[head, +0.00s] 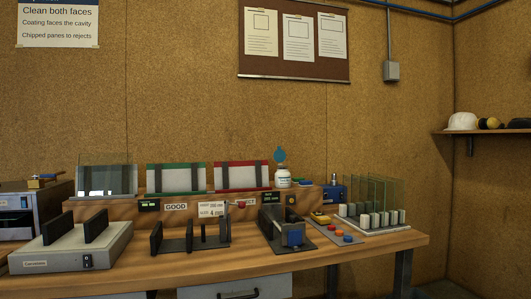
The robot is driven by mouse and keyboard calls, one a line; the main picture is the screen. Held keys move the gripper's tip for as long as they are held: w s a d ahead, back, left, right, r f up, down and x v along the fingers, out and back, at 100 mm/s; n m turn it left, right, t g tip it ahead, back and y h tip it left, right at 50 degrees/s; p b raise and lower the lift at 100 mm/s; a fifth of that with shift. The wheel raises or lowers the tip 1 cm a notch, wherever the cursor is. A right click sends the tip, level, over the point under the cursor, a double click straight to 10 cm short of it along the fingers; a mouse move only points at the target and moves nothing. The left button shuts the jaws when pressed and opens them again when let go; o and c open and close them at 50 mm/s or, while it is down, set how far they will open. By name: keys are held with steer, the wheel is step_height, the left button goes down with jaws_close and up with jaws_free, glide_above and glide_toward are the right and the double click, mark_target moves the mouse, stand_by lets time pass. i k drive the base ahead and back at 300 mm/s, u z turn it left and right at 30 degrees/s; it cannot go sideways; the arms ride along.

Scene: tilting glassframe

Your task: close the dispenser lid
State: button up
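A small white bottle (283,178) with a dark label stands upright on the raised shelf at the back of the bench, just right of the red-edged rack. It looks like the dispenser. A blue piece (280,155) stands up above its top and may be its lid, raised; its hinge is too small to make out. My gripper is not in view, and nothing is seen touching the bottle.
The wooden bench (150,278) carries a grey heater-like box (70,248), black slotted holders (190,238), a black-and-blue fixture (285,228), a button panel (336,230) and upright glass panes (375,195). Green- and red-edged racks stand left of the bottle.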

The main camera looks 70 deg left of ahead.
mark_target(280, 155)
steer(key=k, duration=1)
steer(key=u, duration=2.35)
steer(key=i, duration=1)
steer(key=u, duration=0.05)
steer(key=k, duration=0.45)
steer(key=z, duration=0.05)
